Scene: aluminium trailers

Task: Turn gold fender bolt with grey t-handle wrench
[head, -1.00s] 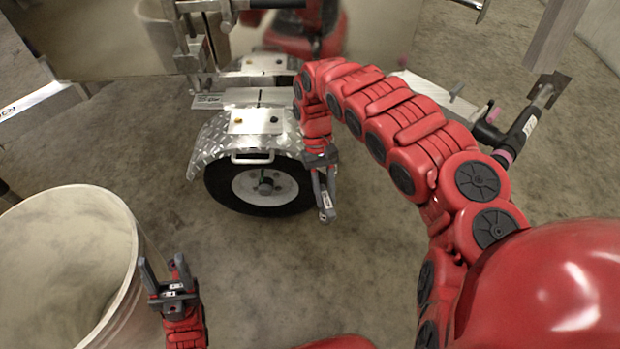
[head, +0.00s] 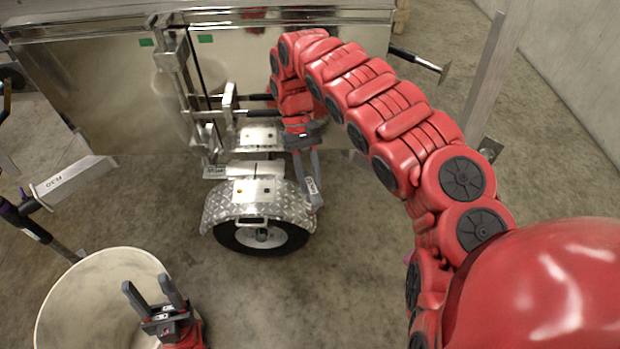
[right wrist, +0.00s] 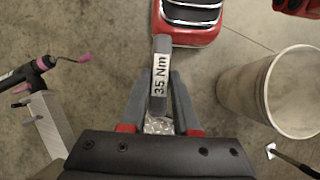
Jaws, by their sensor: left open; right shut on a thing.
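The diamond-plate fender (head: 291,203) of the trailer arches over a black wheel, with a pale plate on top. A small gold bolt (head: 239,190) shows on that plate's left side, a darker one on its right. My right gripper (head: 311,203) hangs at the fender's right edge, shut on the grey t-handle wrench (head: 311,186). In the right wrist view the wrench's grey bar (right wrist: 160,75), labelled "35 Nm", sits between the fingers; its lower end is hidden. My left gripper (head: 153,287) is open and empty, at the lower left.
A large pale bin (head: 75,290) stands behind my left gripper. At left are a beam (head: 75,180) and a dark-handled tool (head: 30,225). The shiny trailer wall (head: 110,90) and metal posts stand behind the fender. Floor right of the wheel is clear.

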